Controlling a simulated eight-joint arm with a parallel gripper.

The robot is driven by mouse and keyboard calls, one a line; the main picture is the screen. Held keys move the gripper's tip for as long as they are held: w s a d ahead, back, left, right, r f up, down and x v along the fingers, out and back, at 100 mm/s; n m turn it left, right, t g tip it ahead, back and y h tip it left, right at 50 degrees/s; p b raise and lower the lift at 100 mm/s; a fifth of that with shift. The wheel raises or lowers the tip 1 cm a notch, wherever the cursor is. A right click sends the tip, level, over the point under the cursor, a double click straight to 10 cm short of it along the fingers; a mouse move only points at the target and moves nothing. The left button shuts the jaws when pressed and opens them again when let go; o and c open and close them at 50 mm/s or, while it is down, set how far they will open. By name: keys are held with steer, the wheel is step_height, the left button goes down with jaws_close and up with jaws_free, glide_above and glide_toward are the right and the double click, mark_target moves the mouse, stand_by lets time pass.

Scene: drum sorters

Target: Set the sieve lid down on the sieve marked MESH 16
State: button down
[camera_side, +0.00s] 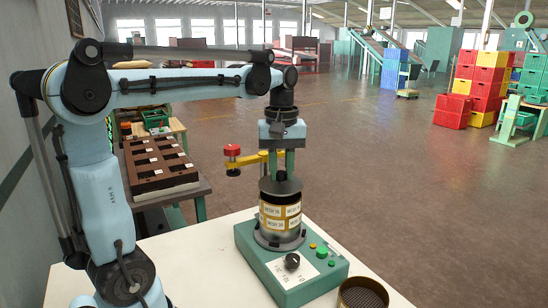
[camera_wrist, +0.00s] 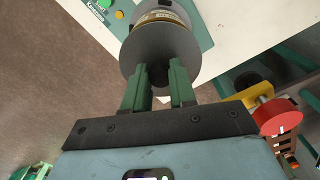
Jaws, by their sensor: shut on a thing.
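My gripper (camera_side: 281,170) points down and is shut on the knob of the dark sieve lid (camera_side: 281,187). In the wrist view the lid is a grey disc (camera_wrist: 150,45) with its dark knob between my green fingers (camera_wrist: 159,82). The lid is level, right over a stack of brass sieves (camera_side: 280,214) with several MESH labels. The upper labels seem to read MESH 16, but they are small. Whether the lid touches the top rim or hangs just above it, I cannot tell. The lid hides the stack's top opening.
The stack stands on a green shaker base (camera_side: 258,262) with a dial and buttons. A yellow arm with a red knob (camera_side: 232,151) is behind left of the stack. Another sieve (camera_side: 362,302) sits on the white table at front right. A brown rack (camera_side: 160,172) is behind left.

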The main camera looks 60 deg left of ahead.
mark_target(281, 173)
steer(key=shift+f, duration=1.1)
steer(key=c, duration=0.8)
jaws_free()
steer(key=shift+c, duration=0.2)
step_height(281, 173, up, 12)
steer(key=s+d+f+m+t, duration=0.1)
steer(key=d+f+m+t, duration=0.1)
steer(key=d+f+m, duration=0.1)
steer(key=s+d+f+m+t, duration=0.2)
steer(key=d+f+m, duration=0.2)
steer(key=f, duration=0.4)
steer(key=s+d+f+m+t, duration=0.2)
steer(key=d+f+m+t, duration=0.1)
steer(key=d+f+m, duration=0.1)
step_height(281, 173, down, 2)
steer(key=shift+d+f+m, duration=0.15)
steer(key=shift+m, duration=0.75)
